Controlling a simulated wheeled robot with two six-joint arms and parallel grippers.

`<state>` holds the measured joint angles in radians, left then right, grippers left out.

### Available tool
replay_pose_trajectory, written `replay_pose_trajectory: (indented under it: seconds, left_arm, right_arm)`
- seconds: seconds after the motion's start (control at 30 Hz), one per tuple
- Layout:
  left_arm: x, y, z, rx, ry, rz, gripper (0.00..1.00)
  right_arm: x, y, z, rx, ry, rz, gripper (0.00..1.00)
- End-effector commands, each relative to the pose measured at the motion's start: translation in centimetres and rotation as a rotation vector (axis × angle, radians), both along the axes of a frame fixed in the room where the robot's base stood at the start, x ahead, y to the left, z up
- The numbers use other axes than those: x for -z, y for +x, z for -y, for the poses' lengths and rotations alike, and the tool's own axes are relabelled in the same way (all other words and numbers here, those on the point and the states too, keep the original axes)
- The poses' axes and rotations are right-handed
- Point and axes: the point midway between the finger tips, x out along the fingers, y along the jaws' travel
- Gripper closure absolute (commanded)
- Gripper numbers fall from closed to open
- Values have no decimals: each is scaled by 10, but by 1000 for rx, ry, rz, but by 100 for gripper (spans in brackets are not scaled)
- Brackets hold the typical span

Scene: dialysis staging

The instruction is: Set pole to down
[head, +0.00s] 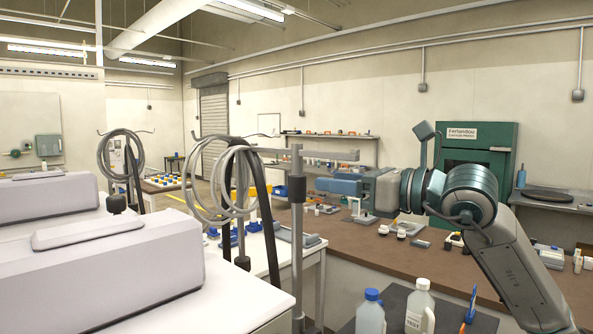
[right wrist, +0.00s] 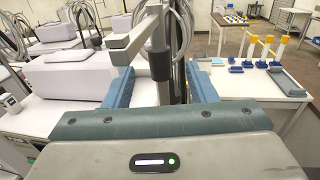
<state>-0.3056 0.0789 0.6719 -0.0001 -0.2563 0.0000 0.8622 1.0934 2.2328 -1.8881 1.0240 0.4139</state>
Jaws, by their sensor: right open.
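The pole (head: 297,235) is a grey upright post with a dark collar and a horizontal arm at its top, standing in the middle of the head view. Its dark collar (right wrist: 160,64) also shows in the right wrist view. My right gripper (head: 320,184) comes in from the right at the height of the collar. In the right wrist view its two blue fingers (right wrist: 158,72) are apart, with the collar showing between them. I cannot tell whether either finger touches it. The pole's lower part is hidden in the wrist view. My left gripper is not in view.
Pale machines (head: 118,268) stand at the left. Coiled hoses (head: 205,185) hang just left of the pole. A brown bench (head: 360,250) with small items lies behind my right arm. White bottles (head: 420,308) stand at the front right.

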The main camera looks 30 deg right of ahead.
Motion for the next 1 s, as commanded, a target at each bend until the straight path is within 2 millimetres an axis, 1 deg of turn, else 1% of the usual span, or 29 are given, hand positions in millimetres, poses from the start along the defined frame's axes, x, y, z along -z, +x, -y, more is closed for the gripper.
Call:
replay_pose_trajectory:
  seconds: [0.03,0.13,0.47,0.8,1.0]
  left_arm:
    - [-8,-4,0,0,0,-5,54]
    - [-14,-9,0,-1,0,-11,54]
    - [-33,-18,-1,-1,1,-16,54]
    - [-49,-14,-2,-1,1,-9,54]
    - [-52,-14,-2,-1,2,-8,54]
  right_arm:
    - [-5,5,-4,-6,5,-1,49]
    - [-4,13,-9,-6,5,-1,49]
    - [-3,43,-24,-5,6,-1,49]
    - [-2,71,-39,-4,4,-1,49]
    - [-1,77,-43,-3,1,0,49]
